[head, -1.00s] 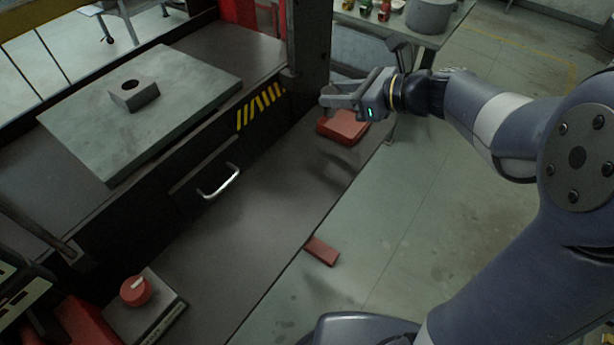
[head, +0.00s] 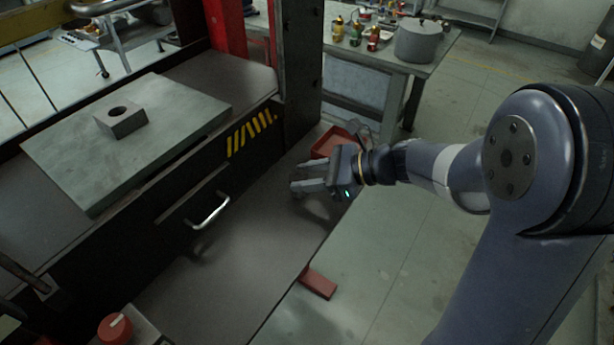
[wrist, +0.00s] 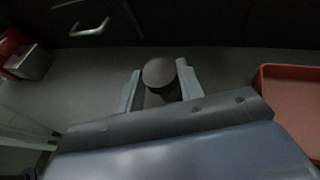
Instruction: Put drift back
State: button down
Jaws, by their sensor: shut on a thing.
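My gripper (head: 298,187) is shut on the drift, low over the dark bench ledge. In the wrist view the drift shows as a grey-brown round end (wrist: 159,72) between the two fingers (wrist: 158,85). The rest of it is hidden, and I cannot make it out in the head view. A red tray (head: 328,146) lies on the ledge just behind my gripper. It also shows at the right of the wrist view (wrist: 293,82). A grey block with a round hole (head: 121,122) sits on the steel plate (head: 165,130) at left.
A drawer handle (head: 208,212) sticks out of the dark front, left of my gripper. A red knob (head: 115,327) is at the lower left. A red piece (head: 318,283) juts from the ledge edge. A table with a grey pot (head: 421,42) stands behind. The middle ledge is clear.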

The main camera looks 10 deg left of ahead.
jog(key=shift+f, duration=0.2)
jog(key=shift+f, duration=0.15)
jog(key=c, duration=0.9)
grip_release()
jog(key=shift+c, duration=0.2)
jog(key=shift+r, duration=0.25)
jog(key=shift+d+r, duration=0.1)
jog(key=shift+d, duration=0.1)
jog(key=v, duration=1.1)
jog(key=shift+d+b, duration=0.3)
jog(key=shift+b, duration=0.1)
